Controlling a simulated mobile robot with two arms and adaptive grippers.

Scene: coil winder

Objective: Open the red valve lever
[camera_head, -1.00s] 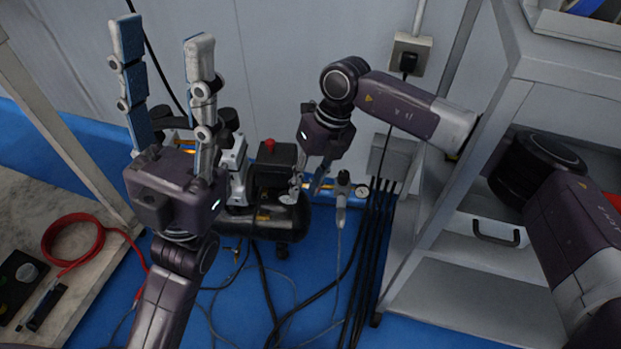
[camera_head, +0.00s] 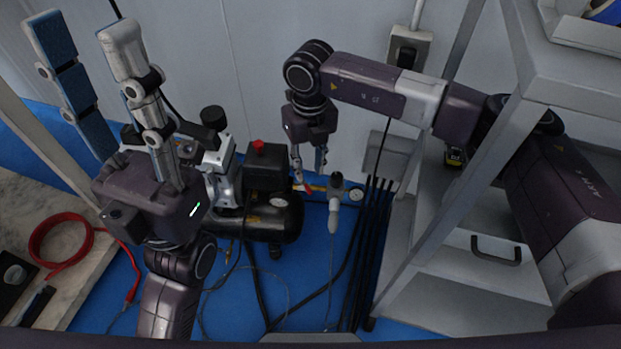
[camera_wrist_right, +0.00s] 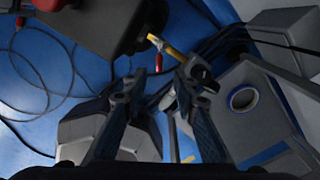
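The red valve lever (camera_head: 308,188) is a small red handle just below my right gripper in the head view. In the right wrist view the lever (camera_wrist_right: 158,63) points down the picture from a yellow-brass fitting (camera_wrist_right: 172,49). My right gripper (camera_head: 309,172) is open, its fingers pointing down at the lever. In the right wrist view the gripper (camera_wrist_right: 158,75) has the lever in line with the gap between its fingertips, and I cannot tell whether they touch it. My left gripper (camera_head: 80,28) is open and empty, fingers pointing up, away from the lever.
A black compressor (camera_head: 268,220) with a red knob (camera_head: 258,146) stands left of the lever. A round gauge (camera_head: 356,194) and a grey filter unit (camera_head: 335,200) are to its right. Black cables (camera_head: 366,250) hang beside a grey shelf cart (camera_head: 425,235) at the right.

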